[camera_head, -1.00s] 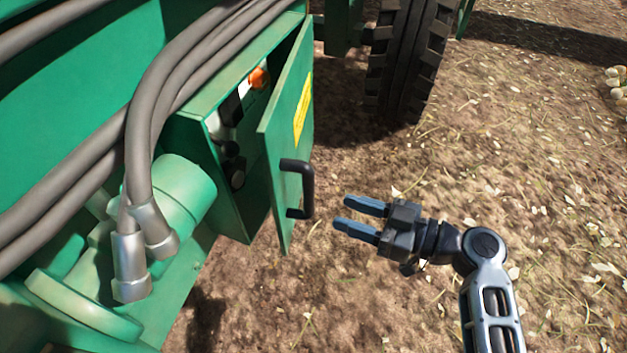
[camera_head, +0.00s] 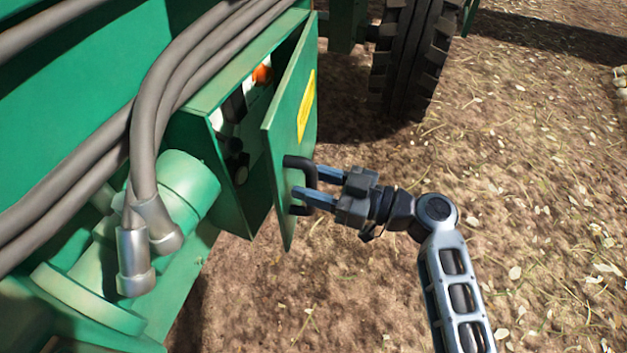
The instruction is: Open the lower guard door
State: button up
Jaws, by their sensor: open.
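The green guard door (camera_head: 290,130) stands ajar on the front of a green box, with a yellow label on its upper part. Its black bar handle (camera_head: 306,168) sticks out from the lower half of the door's outer face. My gripper (camera_head: 318,186) is open at the handle, with its two blue-grey fingers pointing left toward the door. The fingers overlap the handle in this view, one near its upper end and one near its lower end. I cannot tell whether they touch it.
Inside the box (camera_head: 228,190) are dark knobs and an orange part (camera_head: 262,74). Thick grey hoses (camera_head: 150,120) with metal fittings hang left of the box. A black tyre (camera_head: 408,60) stands behind. The dirt ground (camera_head: 540,180) to the right is clear.

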jog(key=shift+c, duration=0.4)
grip_shut()
jog(key=shift+w+d, duration=0.1)
jog(key=shift+d, duration=0.25)
